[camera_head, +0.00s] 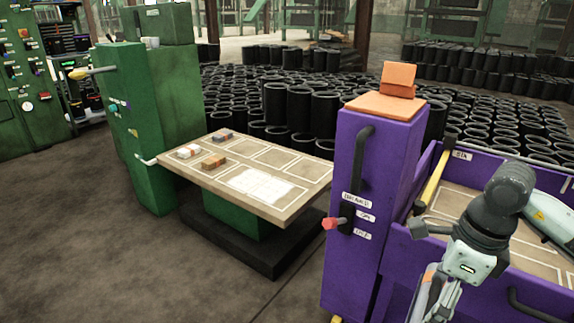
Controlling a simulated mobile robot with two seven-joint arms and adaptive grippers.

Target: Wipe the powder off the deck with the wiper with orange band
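The deck (290,203) is a tan, panelled tabletop on a green pedestal, left of centre. A white patch of powder (262,186) lies on its near right panel. Three small block-shaped wipers sit at the deck's left end: a pale one (188,151), a brown one (213,162) and a dark one (221,136). Orange tints show on more than one, so I cannot tell surely which has the orange band. My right arm comes in at the lower right, and its gripper (437,300) is partly cut off by the bottom edge, far from the wipers. My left gripper is out of view.
A purple cabinet (356,215) with a handle and orange blocks (398,80) on top stands right of the deck. A purple bin (492,262) lies beside it. A green machine (165,120) stands left. Black sleeves (325,108) fill the back. Floor at front left is clear.

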